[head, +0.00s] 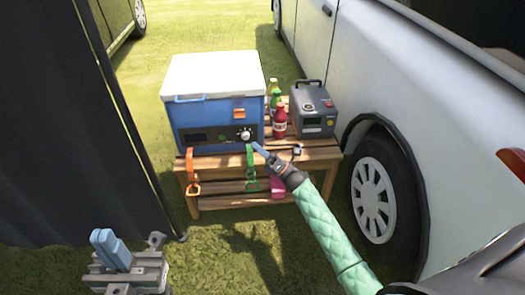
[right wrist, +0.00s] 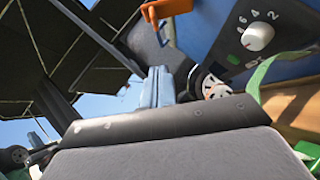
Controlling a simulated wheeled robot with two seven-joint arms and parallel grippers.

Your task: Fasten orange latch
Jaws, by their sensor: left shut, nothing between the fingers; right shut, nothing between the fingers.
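The orange latch (head: 239,113) is on the upper front of the blue cooler box (head: 190,118), under its closed white lid (head: 213,73). In the right wrist view the orange latch (right wrist: 165,9) juts out at the top edge, partly cut off; I cannot tell whether it is fastened. My right gripper (head: 259,148) is shut and empty, just below and right of the white dial (head: 245,134), apart from the latch. Its blue fingers (right wrist: 157,88) are shut together in the right wrist view. My left gripper (head: 110,250) is shut and empty at the lower left, far from the cooler.
The cooler stands on a wooden slatted table (head: 315,157). Bottles (head: 279,121) and a grey device (head: 313,109) stand to its right. An orange strap (head: 191,172) and a green strap (head: 251,168) hang in front. A white vehicle (head: 400,100) is at right, a dark curtain (head: 60,120) at left.

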